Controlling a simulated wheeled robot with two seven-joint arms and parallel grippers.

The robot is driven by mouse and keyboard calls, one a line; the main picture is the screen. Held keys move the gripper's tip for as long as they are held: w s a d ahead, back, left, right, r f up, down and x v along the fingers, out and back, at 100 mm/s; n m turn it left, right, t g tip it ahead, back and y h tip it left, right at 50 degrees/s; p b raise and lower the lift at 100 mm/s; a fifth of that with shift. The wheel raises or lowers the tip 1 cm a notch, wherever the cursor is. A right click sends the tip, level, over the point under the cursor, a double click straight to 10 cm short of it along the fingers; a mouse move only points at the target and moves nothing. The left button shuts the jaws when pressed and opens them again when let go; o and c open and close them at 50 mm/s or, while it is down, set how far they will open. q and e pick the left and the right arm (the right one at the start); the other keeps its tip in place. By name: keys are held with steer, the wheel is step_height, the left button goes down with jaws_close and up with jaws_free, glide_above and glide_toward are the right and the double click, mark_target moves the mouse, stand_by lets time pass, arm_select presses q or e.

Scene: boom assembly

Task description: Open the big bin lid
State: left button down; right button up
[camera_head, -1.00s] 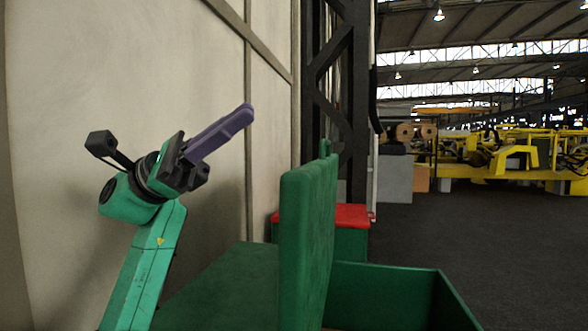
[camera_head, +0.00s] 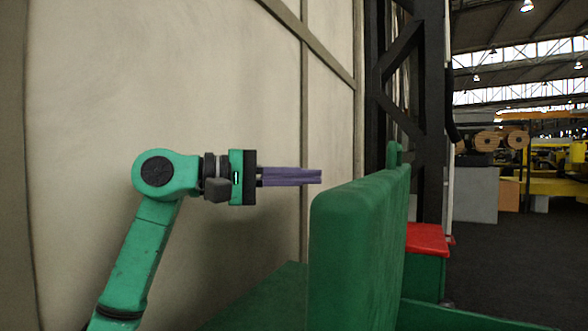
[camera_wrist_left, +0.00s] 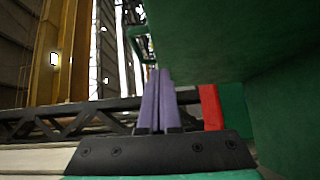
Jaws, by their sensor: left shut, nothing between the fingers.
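The big green bin's lid (camera_head: 355,255) stands upright, swung up from the bin, in the head view. Part of the open bin's wall (camera_head: 455,317) shows at the lower right. My left gripper (camera_head: 320,177) is shut and empty, its purple fingers level and pointing right, just above and left of the lid's top edge. In the left wrist view the shut fingers (camera_wrist_left: 155,78) lie side by side, with the green lid (camera_wrist_left: 235,35) close above and to the right. I cannot tell if they touch it. My right gripper is not in view.
A pale wall (camera_head: 200,80) runs along the left, behind my left arm. A smaller green bin with a red lid (camera_head: 427,239) stands behind the big lid, by a black steel column (camera_head: 420,110). Dark open floor (camera_head: 515,260) lies to the right.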

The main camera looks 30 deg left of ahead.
arm_select(q)
steer(key=w+d+p, duration=0.3)
steer(key=d, duration=0.4)
steer(key=shift+w+d+f, duration=0.2)
steer(key=shift+w+d, duration=0.1)
steer(key=shift+w, duration=0.05)
steer(key=shift+w, duration=0.1)
